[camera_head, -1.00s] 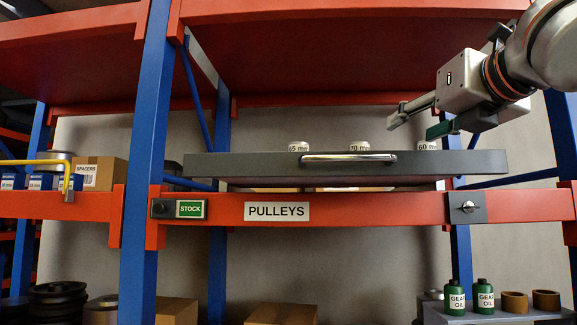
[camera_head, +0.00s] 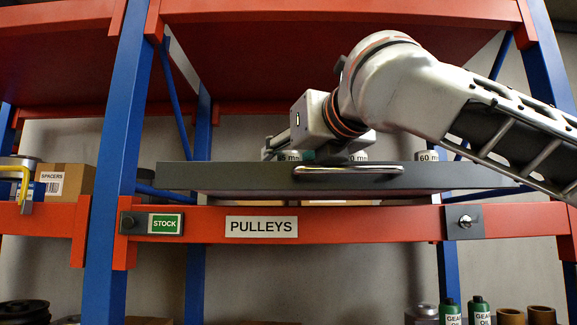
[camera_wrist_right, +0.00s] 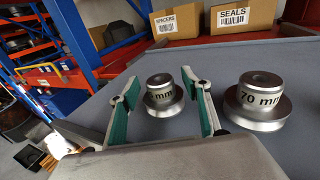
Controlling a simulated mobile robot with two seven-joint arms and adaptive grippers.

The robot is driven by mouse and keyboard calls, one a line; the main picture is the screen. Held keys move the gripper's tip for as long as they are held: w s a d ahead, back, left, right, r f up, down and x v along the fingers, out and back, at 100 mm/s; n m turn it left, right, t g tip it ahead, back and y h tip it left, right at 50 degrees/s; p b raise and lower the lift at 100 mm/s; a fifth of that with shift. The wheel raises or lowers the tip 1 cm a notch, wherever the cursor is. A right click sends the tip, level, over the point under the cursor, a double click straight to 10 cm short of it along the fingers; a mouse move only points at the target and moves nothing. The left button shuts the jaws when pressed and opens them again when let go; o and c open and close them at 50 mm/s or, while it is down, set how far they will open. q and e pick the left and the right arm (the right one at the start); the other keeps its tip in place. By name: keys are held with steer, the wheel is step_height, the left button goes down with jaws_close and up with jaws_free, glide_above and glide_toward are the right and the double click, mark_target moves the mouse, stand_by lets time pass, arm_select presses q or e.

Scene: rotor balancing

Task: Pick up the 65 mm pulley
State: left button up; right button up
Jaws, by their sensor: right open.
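The 65 mm pulley (camera_wrist_right: 163,97) is a silver flanged hub standing upright on the grey drawer (camera_wrist_right: 240,150); its label is partly hidden in the right wrist view. In the head view its top (camera_head: 288,155) shows just above the drawer's front. My right gripper (camera_wrist_right: 160,84) is open, its green-padded fingers on either side of this pulley in the wrist view, with gaps visible. I cannot tell whether the fingertips are fully around it. In the head view the right gripper (camera_head: 290,150) is partly hidden behind its own wrist. My left gripper is not in view.
The 70 mm pulley (camera_wrist_right: 254,103) stands close to the right, near the right finger. A 60 mm pulley (camera_head: 428,156) is farther right in the drawer. Boxes marked SPACERS (camera_wrist_right: 168,22) and SEALS (camera_wrist_right: 240,15) stand beyond the drawer. A shelf post (camera_head: 107,160) is at left.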

steer(key=shift+w+a, duration=0.25)
steer(key=shift+w, duration=0.35)
jaws_close()
steer(key=shift+r, duration=0.15)
